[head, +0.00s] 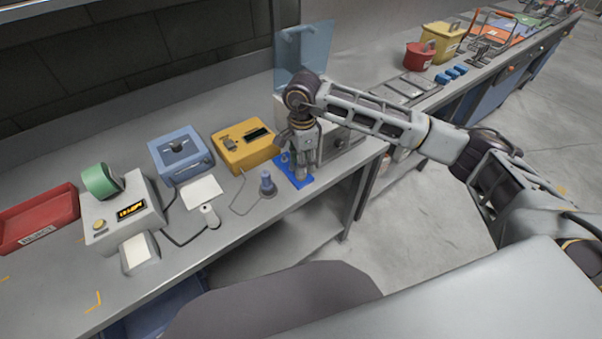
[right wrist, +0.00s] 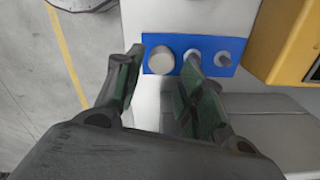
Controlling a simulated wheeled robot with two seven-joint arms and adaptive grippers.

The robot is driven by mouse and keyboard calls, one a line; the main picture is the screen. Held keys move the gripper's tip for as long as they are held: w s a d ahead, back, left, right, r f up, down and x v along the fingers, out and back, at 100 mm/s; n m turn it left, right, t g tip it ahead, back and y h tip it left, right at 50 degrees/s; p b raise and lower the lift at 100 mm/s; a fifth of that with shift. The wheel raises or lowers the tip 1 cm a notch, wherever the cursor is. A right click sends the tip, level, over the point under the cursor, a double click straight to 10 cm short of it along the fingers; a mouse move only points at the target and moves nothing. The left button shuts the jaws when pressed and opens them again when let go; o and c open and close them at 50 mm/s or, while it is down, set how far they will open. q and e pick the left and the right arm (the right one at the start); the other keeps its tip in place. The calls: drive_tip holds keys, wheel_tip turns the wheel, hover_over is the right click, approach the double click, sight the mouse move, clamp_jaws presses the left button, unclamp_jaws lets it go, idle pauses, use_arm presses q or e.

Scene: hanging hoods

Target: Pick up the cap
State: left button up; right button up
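A blue plate (right wrist: 208,46) carries 3 pale round pieces in a row in the right wrist view. The largest, a round whitish cap-like piece (right wrist: 161,61), is at the left end. My right gripper (right wrist: 160,72) is open, with its fingers on either side of this piece in that view. I cannot tell whether they touch it. The right finger partly covers the middle piece (right wrist: 191,62). In the head view my right gripper (head: 305,168) points down over the blue plate (head: 301,182) and hides most of its pieces. My left gripper is not in view.
A yellow box (head: 243,149) stands just left of the plate, and a small blue-grey knobbed item (head: 267,184) stands in front of it. A clear panel (head: 303,48) rises behind. The bench's front edge (head: 345,185) is close to the right.

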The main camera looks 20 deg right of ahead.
wheel_tip(320, 180, down, 3)
drive_tip(key=shift+a, duration=0.15)
drive_tip(key=shift+f+p, duration=0.3)
drive_tip(key=shift+f, duration=0.25)
drive_tip(key=c, duration=0.5)
drive_tip(key=shift+w, duration=0.1)
drive_tip(key=shift+r, duration=0.15)
wheel_tip(320, 180, up, 8)
drive_tip(key=shift+r+b, duration=0.1)
drive_tip(key=shift+b, duration=0.3)
drive_tip(key=shift+c, duration=0.2)
drive_tip(key=shift+r, duration=0.55)
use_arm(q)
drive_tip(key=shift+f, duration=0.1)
use_arm(e)
drive_tip(key=shift+r, duration=0.15)
